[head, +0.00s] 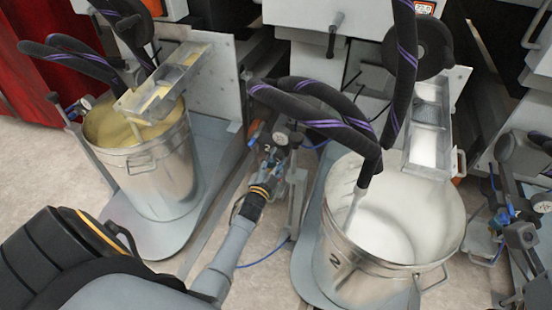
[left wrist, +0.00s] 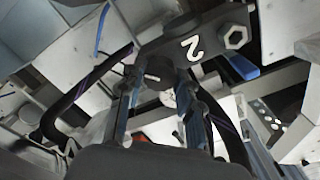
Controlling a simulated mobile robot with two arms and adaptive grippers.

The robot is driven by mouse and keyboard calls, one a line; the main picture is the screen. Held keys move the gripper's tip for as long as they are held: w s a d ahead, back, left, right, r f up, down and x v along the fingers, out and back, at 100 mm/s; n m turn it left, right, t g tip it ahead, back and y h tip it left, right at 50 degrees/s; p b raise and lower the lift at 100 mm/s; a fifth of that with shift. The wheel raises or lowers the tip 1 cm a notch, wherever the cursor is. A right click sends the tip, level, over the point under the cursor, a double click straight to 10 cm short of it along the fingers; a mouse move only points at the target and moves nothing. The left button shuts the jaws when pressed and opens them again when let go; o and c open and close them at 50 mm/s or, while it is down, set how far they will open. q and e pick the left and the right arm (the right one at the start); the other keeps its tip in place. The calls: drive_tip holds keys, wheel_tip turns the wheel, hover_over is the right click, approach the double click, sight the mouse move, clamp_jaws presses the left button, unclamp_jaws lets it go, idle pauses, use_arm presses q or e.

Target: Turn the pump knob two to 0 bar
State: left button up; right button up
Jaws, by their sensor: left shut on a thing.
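Pump knob two is the dark round knob (left wrist: 158,71) in the left wrist view, under a dark plate marked 2 (left wrist: 193,48). My left gripper (left wrist: 160,82) has one finger on each side of the knob and is shut on it. In the head view my left gripper (head: 275,166) reaches the pump fittings between the two buckets. A pressure gauge (head: 281,138) shows just above it; its reading is too small to tell. The knob itself is hidden by the gripper in the head view. My right gripper is not in view.
A steel bucket marked 2 (head: 335,262) with white liquid stands to the right of the gripper. A bucket of yellowish liquid (head: 160,170) stands to the left. Black hoses (head: 325,112) hang above the pump. A blue lever (left wrist: 243,65) sits close to the plate.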

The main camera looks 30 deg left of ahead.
use_arm(q)
drive_tip(key=shift+f, duration=0.1)
idle(0.3)
drive_tip(key=o, duration=1.2)
drive_tip(key=shift+c, duration=0.2)
drive_tip(key=shift+s, duration=0.15)
drive_tip(key=shift+s+d, duration=0.1)
drive_tip(key=shift+s, duration=0.25)
drive_tip(key=v, duration=1.1)
drive_tip(key=shift+s, duration=0.1)
